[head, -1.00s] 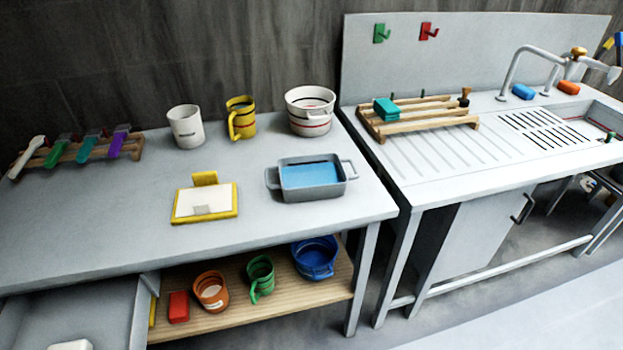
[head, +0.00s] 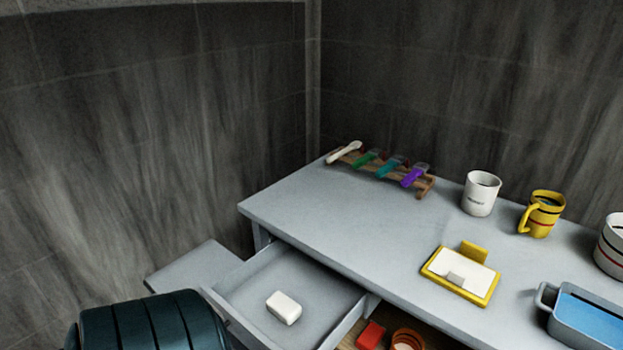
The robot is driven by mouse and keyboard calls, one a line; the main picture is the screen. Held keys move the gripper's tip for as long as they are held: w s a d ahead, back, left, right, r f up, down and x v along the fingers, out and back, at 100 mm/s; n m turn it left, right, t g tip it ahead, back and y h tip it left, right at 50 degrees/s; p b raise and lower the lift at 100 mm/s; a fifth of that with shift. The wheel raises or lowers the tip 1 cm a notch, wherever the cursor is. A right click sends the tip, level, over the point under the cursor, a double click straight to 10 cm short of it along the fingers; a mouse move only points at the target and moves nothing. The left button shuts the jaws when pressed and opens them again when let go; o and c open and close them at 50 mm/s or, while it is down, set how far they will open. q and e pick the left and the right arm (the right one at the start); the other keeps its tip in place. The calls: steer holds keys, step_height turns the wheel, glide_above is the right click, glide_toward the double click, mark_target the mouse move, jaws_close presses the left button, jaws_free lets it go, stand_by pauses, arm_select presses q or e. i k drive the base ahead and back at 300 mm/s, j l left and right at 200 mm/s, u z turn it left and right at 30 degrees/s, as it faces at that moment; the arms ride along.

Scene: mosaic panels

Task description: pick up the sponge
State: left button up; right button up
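A small white block (head: 284,307) with rounded edges, which looks like a sponge or a bar of soap, lies inside the open grey drawer (head: 330,327). A red block (head: 370,335) sits on the wooden shelf under the table, partly cut off by the lower picture edge. I cannot tell from the picture which block is the sponge. Neither of my grippers is in view.
The grey table (head: 330,210) holds a rack with colored handles (head: 385,172), a white mug (head: 481,194), a yellow mug (head: 541,214), a yellow-framed panel (head: 462,272) and a blue-filled tray (head: 585,315). A dark teal ribbed object (head: 150,325) stands lower left.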

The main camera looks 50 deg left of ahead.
mark_target(282, 306)
steer(key=u, duration=1.9)
